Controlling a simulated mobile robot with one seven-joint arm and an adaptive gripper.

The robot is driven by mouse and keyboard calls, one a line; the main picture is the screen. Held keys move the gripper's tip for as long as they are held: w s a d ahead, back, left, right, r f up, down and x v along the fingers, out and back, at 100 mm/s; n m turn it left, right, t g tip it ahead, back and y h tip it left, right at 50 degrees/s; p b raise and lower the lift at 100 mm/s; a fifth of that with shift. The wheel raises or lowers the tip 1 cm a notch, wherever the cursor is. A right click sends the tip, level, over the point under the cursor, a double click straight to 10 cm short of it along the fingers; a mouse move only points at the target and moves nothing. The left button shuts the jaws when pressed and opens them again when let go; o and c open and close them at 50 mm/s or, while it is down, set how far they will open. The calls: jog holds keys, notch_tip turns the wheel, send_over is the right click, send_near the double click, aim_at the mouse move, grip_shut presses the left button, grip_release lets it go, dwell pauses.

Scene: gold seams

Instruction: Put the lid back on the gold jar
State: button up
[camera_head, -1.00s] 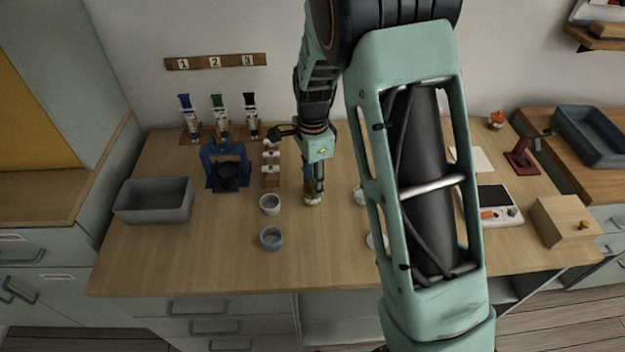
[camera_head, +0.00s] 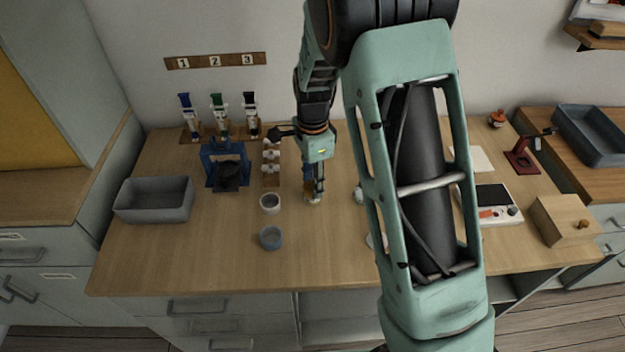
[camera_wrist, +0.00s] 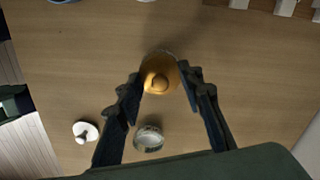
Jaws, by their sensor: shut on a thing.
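The gold lid (camera_wrist: 161,74), round with a knob on top, is between my fingertips in the wrist view. My gripper (camera_wrist: 160,76) is shut on it, one finger on each side. A pale rim, seemingly of the jar (camera_wrist: 166,51), shows at the lid's far edge. The lid hides the rest, and I cannot tell whether it is seated. In the head view my gripper (camera_head: 314,191) points down at the middle of the table, with a small pale jar (camera_head: 313,199) low at its tips.
A grey bin (camera_head: 153,200) is farther left. The front middle of the table is clear.

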jog(key=o, duration=0.8)
jog(key=shift+o, duration=0.7)
jog(key=o, duration=0.4)
jog(key=shift+c, duration=0.2)
jog(key=shift+r, duration=0.15)
jog(key=shift+r+p, duration=2.7)
jog(key=shift+r, duration=0.7)
